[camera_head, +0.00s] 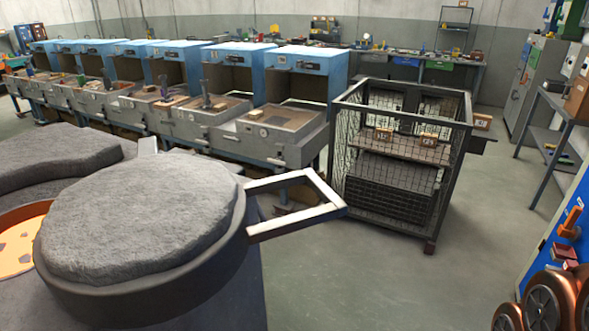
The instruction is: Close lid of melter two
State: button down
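A large round lid (140,215) with a rough grey top and a dark rim fills the lower left. A white frame-shaped handle (318,190) sticks out from its right side. At the left edge, an opening with an orange rim and a bright glowing inside (22,250) shows, partly hidden by the round lid. A second rough grey lid (50,160) lies behind it, cut off by the left edge. No label shows which melter is two. My gripper is not in view.
A wire mesh cage cart (400,160) stands behind the handle, to its right. A row of blue-topped workstations (300,62) runs along the back. Grey floor (390,285) is clear at the lower middle. Copper-coloured round parts (545,305) and a blue panel (555,240) are at the right edge.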

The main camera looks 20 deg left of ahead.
aim_at(146, 241)
jog(key=z, duration=0.05)
jog(key=i, duration=0.6)
jog(key=u, duration=1.8)
